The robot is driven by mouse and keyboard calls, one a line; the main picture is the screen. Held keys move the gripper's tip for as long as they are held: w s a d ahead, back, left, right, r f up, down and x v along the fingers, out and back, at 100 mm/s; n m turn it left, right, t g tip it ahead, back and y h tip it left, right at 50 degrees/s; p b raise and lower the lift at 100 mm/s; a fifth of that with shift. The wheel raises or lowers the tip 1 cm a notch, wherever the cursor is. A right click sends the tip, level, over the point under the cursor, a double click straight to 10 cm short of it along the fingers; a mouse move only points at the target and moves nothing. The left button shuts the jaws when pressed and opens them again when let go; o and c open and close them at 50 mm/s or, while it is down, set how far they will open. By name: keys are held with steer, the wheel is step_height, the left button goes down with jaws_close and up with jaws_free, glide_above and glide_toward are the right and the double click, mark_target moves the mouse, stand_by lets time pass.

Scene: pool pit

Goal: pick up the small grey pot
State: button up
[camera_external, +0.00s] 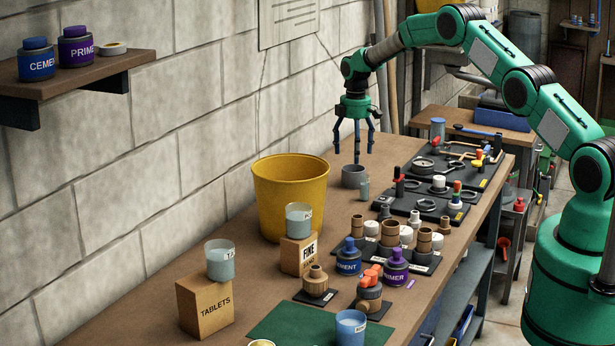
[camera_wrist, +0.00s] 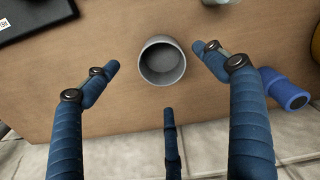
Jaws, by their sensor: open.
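The small grey pot (camera_external: 353,176) stands upright on the wooden bench, just behind the yellow bucket in the external view. In the wrist view the grey pot (camera_wrist: 162,62) shows its round open mouth, empty inside. My gripper (camera_external: 355,150) points down right above the pot, its blue fingers spread open. In the wrist view my gripper (camera_wrist: 158,72) has one finger left of the pot, one right and one below it in the picture. No finger visibly touches the pot, and nothing is held.
A small pale bottle (camera_external: 364,188) stands close beside the pot. The yellow bucket (camera_external: 290,195) is nearby. A blue cylinder (camera_wrist: 285,90) lies right of the pot in the wrist view. Black tool trays (camera_external: 425,205) lie along the bench. The block wall (camera_external: 215,170) runs behind the bench.

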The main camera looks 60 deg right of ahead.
mark_target(353, 174)
steer(key=shift+f, duration=1.5)
steer(key=shift+a+f, duration=0.15)
steer(key=shift+f, duration=2.45)
steer(key=c, duration=1.4)
